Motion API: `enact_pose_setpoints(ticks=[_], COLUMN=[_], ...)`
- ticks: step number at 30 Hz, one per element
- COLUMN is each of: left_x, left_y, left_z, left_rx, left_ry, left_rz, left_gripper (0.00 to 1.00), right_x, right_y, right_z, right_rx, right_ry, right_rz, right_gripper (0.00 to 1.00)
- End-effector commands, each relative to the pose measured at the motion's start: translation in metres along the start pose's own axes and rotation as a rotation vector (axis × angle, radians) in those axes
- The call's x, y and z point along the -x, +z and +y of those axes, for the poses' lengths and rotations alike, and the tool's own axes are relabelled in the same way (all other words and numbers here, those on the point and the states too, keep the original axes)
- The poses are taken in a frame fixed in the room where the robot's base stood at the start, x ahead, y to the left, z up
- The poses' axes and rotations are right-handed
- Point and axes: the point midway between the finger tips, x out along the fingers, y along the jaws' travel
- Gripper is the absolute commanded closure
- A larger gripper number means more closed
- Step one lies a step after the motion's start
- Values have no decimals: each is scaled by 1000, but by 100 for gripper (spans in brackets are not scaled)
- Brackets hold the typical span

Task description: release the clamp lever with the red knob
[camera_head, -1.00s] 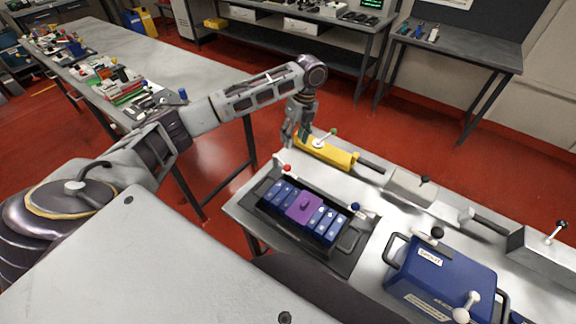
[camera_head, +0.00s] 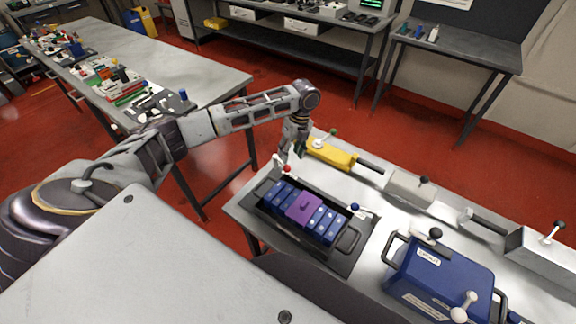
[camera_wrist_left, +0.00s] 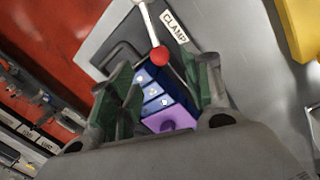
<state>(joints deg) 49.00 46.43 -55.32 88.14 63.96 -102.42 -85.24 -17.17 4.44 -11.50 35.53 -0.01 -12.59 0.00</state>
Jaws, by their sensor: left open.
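The red knob (camera_head: 286,168) sits at the end of a pale clamp lever (camera_head: 277,160) at the far left corner of the battery tray. In the left wrist view the red knob (camera_wrist_left: 159,56) and its white lever (camera_wrist_left: 147,22) show beyond my fingertips, beside a label reading CLAMP (camera_wrist_left: 175,27). My left gripper (camera_head: 291,155) is open, pointing down just above and beside the knob. In the wrist view its green-padded fingers (camera_wrist_left: 160,85) stand apart with the knob ahead between them; I cannot tell whether they touch it. My right gripper is not in view.
The tray (camera_head: 345,255) holds blue cells and a purple block (camera_head: 304,208). A yellow tool with a green knob (camera_head: 330,152) lies behind. A blue case (camera_head: 445,280) stands to the right.

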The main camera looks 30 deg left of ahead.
Motion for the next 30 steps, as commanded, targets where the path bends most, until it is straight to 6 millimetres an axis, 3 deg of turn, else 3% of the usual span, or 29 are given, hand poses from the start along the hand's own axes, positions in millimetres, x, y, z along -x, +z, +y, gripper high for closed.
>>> enact_pose_setpoints(ticks=[15,30], left_x=[-62,-72], left_y=[0,0], left_z=[0,0], left_rx=[0,0], left_ry=[1,-1], left_rz=[0,-1], left_gripper=[51,52], right_x=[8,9], right_y=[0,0], right_z=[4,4], right_rx=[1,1], right_ry=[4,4], right_rz=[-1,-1], right_gripper=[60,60])
